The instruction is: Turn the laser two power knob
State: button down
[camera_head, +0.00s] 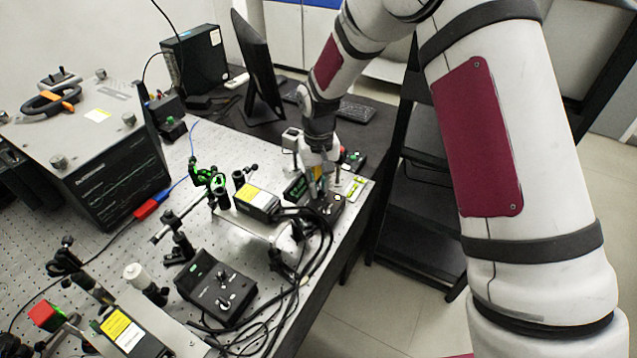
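My gripper (323,184) points down at the bench's right side, at a small black control box (336,206). The gripper's fingers are small and partly merged with the parts behind them, so I cannot tell whether they are open or touching a knob. A second, larger black control box (214,287) with several knobs and switches lies nearer the front. A black laser module with a yellow and white label (257,197) sits left of my gripper. Another labelled module (124,331) is at the front left. I cannot read which one is laser two.
Black cables (318,238) loop beside the gripper and along the bench edge. A large instrument (92,137) stands at the left. A monitor (257,70) and keyboard (357,111) are at the back. Optics posts (180,242) crowd the perforated bench.

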aim_at(319, 188)
jog(key=shift+n+b, duration=0.5)
jog(key=shift+n, duration=0.3)
jog(key=c, duration=1.8)
grip_release()
jog(key=shift+r, duration=0.1)
notch_tip(319, 188, up, 12)
jog(key=shift+f, duration=0.1)
